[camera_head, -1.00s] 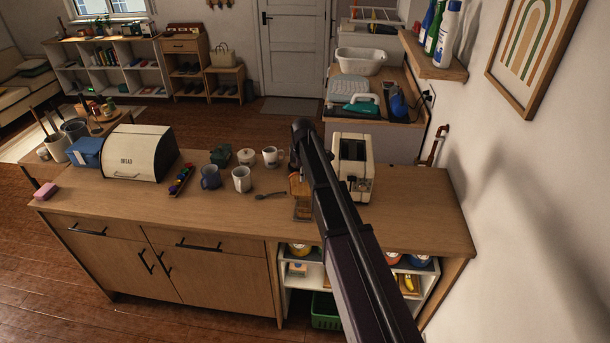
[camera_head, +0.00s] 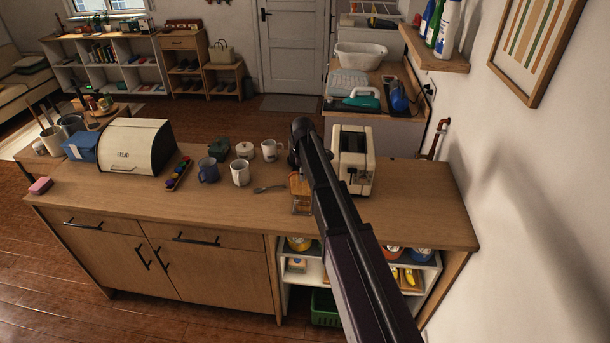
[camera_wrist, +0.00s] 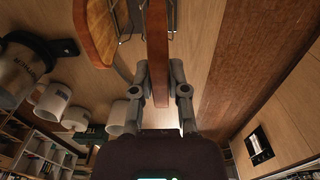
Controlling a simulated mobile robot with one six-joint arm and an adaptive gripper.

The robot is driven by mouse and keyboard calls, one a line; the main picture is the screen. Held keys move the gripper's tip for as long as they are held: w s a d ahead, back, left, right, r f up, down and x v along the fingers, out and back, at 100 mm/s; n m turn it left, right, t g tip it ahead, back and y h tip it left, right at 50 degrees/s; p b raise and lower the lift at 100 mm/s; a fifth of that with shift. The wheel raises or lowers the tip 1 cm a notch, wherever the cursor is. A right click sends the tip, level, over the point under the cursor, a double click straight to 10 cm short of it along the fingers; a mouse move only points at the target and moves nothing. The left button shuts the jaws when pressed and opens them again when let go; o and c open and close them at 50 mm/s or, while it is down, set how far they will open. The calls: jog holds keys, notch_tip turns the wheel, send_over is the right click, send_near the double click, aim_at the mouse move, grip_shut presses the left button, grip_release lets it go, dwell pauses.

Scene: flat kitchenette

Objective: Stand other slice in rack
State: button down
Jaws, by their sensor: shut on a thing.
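My gripper (camera_wrist: 158,82) is shut on a brown-crusted slice (camera_wrist: 157,45), held edge-on between the two fingers in the wrist view. The other slice (camera_wrist: 95,30) stands to its left, apart from it. Thin metal wires of the rack (camera_wrist: 173,18) show on both sides of the held slice; I cannot tell whether the slice rests in a slot. In the head view the rack (camera_head: 301,208) is on the counter left of my arm, with toasted bread (camera_head: 298,184) showing above it. My arm hides the gripper and part of the rack there.
A cream toaster (camera_head: 355,160) stands close to the right of my arm. A spoon (camera_head: 269,189), a white mug (camera_head: 240,173) and a blue mug (camera_head: 208,170) are left of the rack. The bread bin (camera_head: 135,148) is farther left. The counter's right end is clear.

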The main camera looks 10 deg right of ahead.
aim_at(303, 194)
jog(key=shift+f+b, duration=2.05)
jog(key=shift+f, duration=0.25)
jog(key=c, duration=0.6)
grip_release()
jog(key=shift+o, duration=0.2)
jog(key=shift+w+r, duration=0.1)
jog(key=shift+r+p, duration=3.95)
jog(key=shift+p, duration=0.05)
jog(key=shift+f, duration=0.1)
